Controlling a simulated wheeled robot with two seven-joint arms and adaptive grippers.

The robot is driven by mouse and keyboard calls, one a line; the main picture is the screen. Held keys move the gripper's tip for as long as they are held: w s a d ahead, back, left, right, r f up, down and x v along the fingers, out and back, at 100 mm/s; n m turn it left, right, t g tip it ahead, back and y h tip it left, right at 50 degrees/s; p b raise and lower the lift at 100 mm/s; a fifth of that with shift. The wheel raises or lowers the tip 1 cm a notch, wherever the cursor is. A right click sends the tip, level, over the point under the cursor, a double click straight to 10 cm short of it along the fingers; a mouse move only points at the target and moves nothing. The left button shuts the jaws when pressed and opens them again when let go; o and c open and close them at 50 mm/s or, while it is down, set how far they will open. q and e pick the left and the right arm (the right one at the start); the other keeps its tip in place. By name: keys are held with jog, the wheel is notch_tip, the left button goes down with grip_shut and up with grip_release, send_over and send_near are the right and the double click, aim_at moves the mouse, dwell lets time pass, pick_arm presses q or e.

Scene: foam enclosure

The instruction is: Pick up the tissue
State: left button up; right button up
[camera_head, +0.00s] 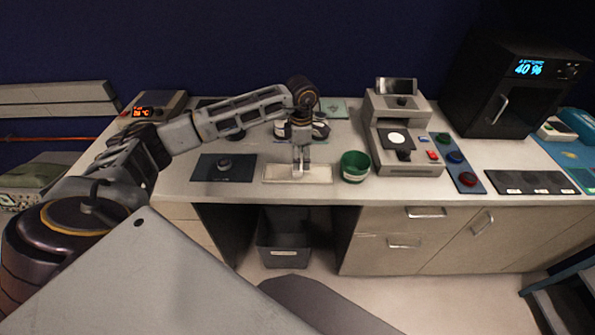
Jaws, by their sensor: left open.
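My left arm reaches in from the left, and my left gripper (299,171) points straight down over a flat cream rectangle (320,174) near the front edge of the counter. The gripper is open, its fingertips at or just above the rectangle's surface. I cannot tell whether they touch it. The tissue cannot be clearly told apart; small pale shapes by the fingertips may be it or part of the gripper. My right gripper is not in view.
A green cup (354,166) stands close to the right of the gripper. A dark mat (222,168) with a round knob lies to the left. A beige instrument (409,165) and a black oven-like box (500,90) stand farther right. A grey bin (284,250) sits below the counter.

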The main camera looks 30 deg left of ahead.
pick_arm(q)
jog(key=shift+f, duration=0.15)
jog(key=shift+f+p, duration=0.7)
jog(key=shift+f, duration=1.3)
jog(key=shift+w+a+f, duration=0.1)
jog(key=shift+f, duration=0.45)
jog(key=shift+c, duration=0.5)
jog(key=c, duration=0.6)
